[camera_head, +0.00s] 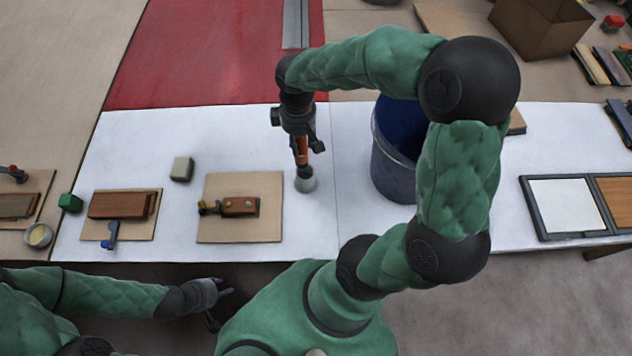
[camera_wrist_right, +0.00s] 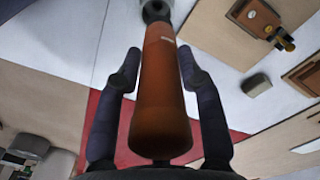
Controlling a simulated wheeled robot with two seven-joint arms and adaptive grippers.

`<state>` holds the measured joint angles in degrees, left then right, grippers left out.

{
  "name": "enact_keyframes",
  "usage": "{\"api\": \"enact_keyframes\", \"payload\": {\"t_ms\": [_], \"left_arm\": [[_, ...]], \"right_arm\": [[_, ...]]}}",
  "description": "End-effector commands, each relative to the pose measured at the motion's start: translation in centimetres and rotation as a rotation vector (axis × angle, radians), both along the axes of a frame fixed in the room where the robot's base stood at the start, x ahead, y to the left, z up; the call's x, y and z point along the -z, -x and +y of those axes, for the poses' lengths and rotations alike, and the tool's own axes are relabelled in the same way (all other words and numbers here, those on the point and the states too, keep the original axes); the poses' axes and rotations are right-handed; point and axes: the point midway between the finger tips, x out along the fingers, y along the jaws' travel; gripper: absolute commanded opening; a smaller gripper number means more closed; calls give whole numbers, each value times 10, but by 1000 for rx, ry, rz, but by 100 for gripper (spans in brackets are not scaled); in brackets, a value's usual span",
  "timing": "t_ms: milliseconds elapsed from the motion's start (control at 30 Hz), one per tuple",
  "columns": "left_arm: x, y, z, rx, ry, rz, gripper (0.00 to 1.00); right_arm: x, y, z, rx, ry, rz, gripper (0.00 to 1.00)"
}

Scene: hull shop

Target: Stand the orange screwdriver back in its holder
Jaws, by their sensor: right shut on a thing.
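The orange screwdriver (camera_head: 301,152) is upright, its dark lower end at the mouth of a small grey holder (camera_head: 306,185) on the white bench top. How deep it sits in the holder I cannot tell. My right gripper (camera_head: 299,142) is shut on the handle from above. In the right wrist view the orange handle (camera_wrist_right: 160,95) lies between the two fingers of my right gripper (camera_wrist_right: 159,72), and the pale holder (camera_wrist_right: 172,8) shows only partly at the top edge. My left gripper (camera_head: 217,301) is open and empty, in front of the bench's near edge.
A dark blue bucket (camera_head: 390,172) stands right of the holder, close to my right arm. A tan board with a wooden block (camera_head: 240,206) lies to the left. A pale small block (camera_head: 182,169) and another board (camera_head: 145,230) lie further left. A framed panel (camera_head: 566,207) lies right.

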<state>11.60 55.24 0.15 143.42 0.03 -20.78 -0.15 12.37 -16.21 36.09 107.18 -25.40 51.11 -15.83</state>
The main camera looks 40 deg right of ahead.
Motion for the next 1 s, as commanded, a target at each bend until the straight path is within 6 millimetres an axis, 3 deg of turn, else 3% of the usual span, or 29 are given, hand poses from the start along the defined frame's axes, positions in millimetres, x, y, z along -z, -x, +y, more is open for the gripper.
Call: {"api": "enact_keyframes", "payload": {"t_ms": [167,833,1000], "left_arm": [[7,0,0,0,0,-1,40],[33,0,0,0,0,-1,40],[34,0,0,0,0,0,40]], "right_arm": [[9,2,-2,10,-1,-1,6],[94,1,-2,9,-1,-1,6],[99,1,-2,9,-1,-3,6]]}}
